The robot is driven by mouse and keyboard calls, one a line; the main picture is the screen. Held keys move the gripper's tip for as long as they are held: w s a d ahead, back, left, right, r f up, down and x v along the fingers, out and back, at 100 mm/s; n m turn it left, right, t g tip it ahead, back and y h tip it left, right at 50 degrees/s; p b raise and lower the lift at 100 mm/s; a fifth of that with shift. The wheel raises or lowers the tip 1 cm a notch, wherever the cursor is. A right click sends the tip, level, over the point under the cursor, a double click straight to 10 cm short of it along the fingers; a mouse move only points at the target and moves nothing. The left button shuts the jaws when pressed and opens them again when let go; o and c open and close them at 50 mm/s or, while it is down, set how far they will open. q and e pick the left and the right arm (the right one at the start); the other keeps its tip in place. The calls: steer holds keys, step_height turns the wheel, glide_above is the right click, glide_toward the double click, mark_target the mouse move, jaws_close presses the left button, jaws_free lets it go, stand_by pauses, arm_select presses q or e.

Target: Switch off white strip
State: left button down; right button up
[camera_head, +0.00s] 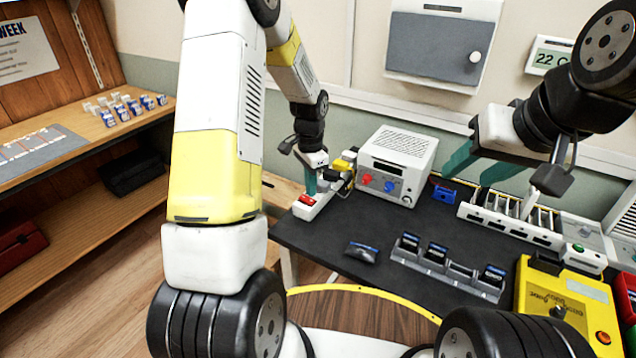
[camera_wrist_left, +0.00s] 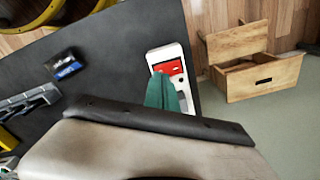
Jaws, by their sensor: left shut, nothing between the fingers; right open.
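The white power strip (camera_head: 322,196) lies at the left end of the dark table, with a red switch (camera_head: 306,200) at its near end. In the left wrist view the strip (camera_wrist_left: 158,54) shows its red switch (camera_wrist_left: 168,68) just beyond my fingertips. My left gripper (camera_head: 311,190) is shut and empty, its green fingers pointing down at the switch. The same fingers (camera_wrist_left: 160,92) overlap the switch's edge in the wrist view; I cannot tell whether they touch it. My right gripper (camera_head: 470,165) is open and empty above the table's right half.
A white power supply (camera_head: 397,160) with red and blue knobs stands right of the strip, with plugs between. A phone (camera_head: 361,252) and a grey holder (camera_head: 447,268) with phones lie in front. A yellow device (camera_head: 565,310) is at right. A wooden drawer box (camera_wrist_left: 255,65) stands on the floor.

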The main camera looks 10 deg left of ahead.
mark_target(311, 201)
arm_select(q)
steer(key=shift+r, duration=2.1)
steer(key=s+r+n+t+h, duration=0.1)
steer(key=s+r+n+t, duration=0.1)
steer(key=s+r, duration=0.45)
steer(key=s+r+n+t, duration=0.1)
steer(key=s+r+n, duration=0.25)
steer(key=r, duration=0.65)
steer(key=s+d+r+n+t, duration=0.1)
steer(key=s+r+n, duration=0.1)
steer(key=s, duration=0.5)
steer(key=s+d+r+n+t+h, duration=0.1)
steer(key=s+r+n+t, duration=0.1)
steer(key=s, duration=0.5)
steer(key=shift+r, duration=0.9)
